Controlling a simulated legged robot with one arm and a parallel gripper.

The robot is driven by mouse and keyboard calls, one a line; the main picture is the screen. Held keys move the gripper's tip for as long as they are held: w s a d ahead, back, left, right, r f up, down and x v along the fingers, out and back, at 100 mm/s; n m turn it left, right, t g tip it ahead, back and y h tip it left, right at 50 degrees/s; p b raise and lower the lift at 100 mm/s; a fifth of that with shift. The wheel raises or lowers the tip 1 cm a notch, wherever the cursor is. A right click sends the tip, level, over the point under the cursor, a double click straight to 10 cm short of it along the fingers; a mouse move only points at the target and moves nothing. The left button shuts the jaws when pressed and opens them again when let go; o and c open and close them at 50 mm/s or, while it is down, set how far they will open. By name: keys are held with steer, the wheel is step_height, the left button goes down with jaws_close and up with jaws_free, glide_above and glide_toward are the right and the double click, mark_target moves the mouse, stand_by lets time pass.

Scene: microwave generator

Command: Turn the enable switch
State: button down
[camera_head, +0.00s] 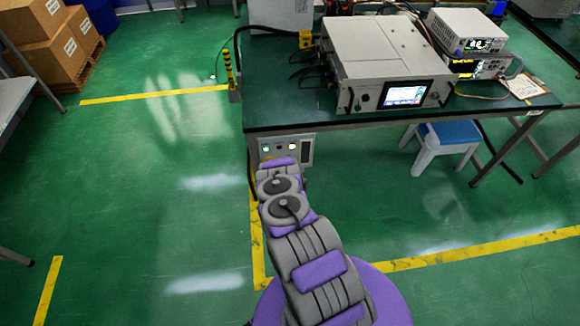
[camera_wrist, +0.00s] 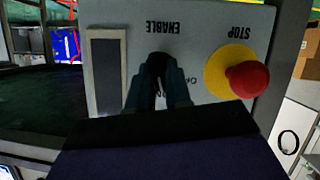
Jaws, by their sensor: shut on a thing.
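In the wrist view a light grey control panel (camera_wrist: 205,18) appears upside down. The black enable switch (camera_wrist: 158,62) sits below the inverted word ENABLE. My gripper (camera_wrist: 158,78) is at the switch, its dark fingers closed around the knob and hiding most of it. Some lettering beside the knob is partly covered, so the switch's position cannot be read. In the head view the panel (camera_head: 292,147) hangs under the front left edge of the workbench. My arm reaches to it and hides its lower part and the gripper.
A red stop button (camera_wrist: 247,79) on a yellow ring is right of the switch in the wrist view. A dark rectangle (camera_wrist: 106,70) is on its left. The green bench (camera_head: 275,112) carries a generator (camera_head: 385,62) and instruments.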

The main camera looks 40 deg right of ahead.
steer(key=c, duration=1.1)
jaws_free()
steer(key=shift+c, duration=0.2)
steer(key=shift+s, duration=0.1)
steer(key=p+v, duration=0.4)
steer(key=v, duration=1.3)
steer(key=shift+s, duration=0.1)
